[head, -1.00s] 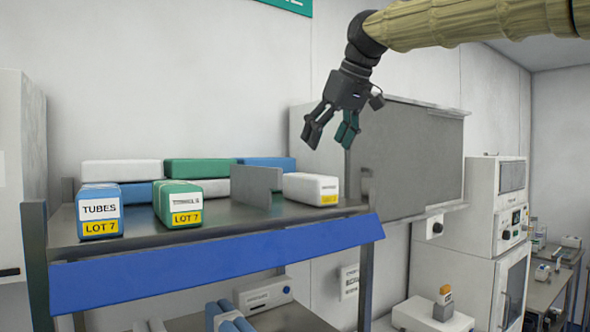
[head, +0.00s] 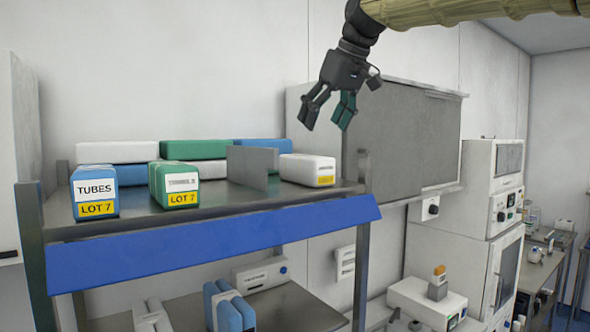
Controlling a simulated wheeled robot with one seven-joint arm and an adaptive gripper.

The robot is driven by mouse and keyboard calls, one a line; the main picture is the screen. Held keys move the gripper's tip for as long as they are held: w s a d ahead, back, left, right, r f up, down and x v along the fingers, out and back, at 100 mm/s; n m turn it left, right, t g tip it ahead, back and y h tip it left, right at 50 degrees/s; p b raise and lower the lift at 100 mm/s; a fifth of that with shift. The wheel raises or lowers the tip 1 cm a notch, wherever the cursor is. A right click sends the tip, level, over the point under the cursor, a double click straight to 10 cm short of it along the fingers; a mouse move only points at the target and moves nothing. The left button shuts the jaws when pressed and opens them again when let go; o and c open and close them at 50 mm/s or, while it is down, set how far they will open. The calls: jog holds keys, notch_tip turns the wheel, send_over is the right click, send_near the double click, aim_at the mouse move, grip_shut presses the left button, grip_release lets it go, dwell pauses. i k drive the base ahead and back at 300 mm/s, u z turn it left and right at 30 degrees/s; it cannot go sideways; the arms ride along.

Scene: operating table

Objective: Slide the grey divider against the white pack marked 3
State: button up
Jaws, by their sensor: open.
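The grey divider (head: 252,167) stands upright on the top shelf, between the green front pack and the white front pack. The white pack (head: 307,169) lies at the right end of the shelf with a yellow label on its front; I cannot read a 3 on it. A narrow gap shows between the divider and this pack. My gripper (head: 328,117) is open and empty, in the air above and a little right of the white pack, fingers pointing down. It touches nothing.
A blue pack (head: 96,192) and a green pack (head: 174,184) stand front left on the shelf (head: 225,197). White, green and blue packs line the back. A grey cabinet (head: 405,140) stands right, behind my gripper.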

aim_at(247, 166)
jog(key=k, duration=1)
